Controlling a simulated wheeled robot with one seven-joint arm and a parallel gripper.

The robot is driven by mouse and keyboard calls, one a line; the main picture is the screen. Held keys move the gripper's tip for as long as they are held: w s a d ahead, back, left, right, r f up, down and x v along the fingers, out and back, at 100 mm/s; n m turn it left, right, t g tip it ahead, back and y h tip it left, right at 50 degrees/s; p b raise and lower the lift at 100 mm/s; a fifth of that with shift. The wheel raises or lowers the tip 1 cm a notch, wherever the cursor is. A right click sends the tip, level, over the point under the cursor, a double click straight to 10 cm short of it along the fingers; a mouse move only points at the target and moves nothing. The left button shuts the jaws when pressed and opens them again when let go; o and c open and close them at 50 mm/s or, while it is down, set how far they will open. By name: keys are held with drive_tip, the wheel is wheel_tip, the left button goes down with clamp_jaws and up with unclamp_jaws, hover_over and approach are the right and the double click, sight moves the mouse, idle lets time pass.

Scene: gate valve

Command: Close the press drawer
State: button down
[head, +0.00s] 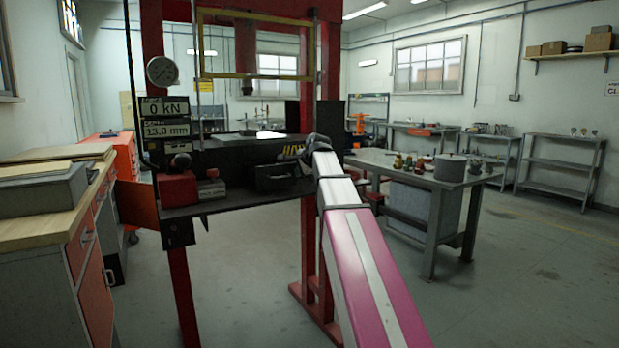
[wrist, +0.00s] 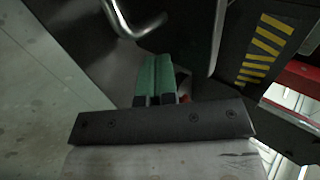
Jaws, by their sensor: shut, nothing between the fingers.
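The press (head: 174,100) has a red frame, a gauge and displays reading 0 kN and 13.0 mm. A dark box-like front (head: 274,178), which looks like the press drawer, sits below the press bed, left of my arm's end. Whether it stands open is hard to tell. In the wrist view, a curved metal handle (wrist: 136,28) shows at the top against a dark surface. My gripper (wrist: 157,62) is shut, its green fingers together and empty, just below the handle in the picture. Contact cannot be told. In the head view its fingertips are not clear.
A wooden-topped workbench (head: 45,213) stands at the left. A grey table (head: 420,181) with a pot and small parts stands right of the press. Yellow-black hazard stripes (wrist: 265,50) lie right of my fingers. The floor at front right is clear.

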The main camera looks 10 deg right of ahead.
drive_tip(key=w+a, duration=0.1)
drive_tip(key=w, duration=0.3)
drive_tip(key=w+a, duration=0.2)
drive_tip(key=w, duration=0.3)
drive_tip(key=w+a, duration=0.1)
drive_tip(key=w, duration=0.4)
drive_tip(key=shift+a, duration=0.25)
drive_tip(key=shift+r, duration=0.1)
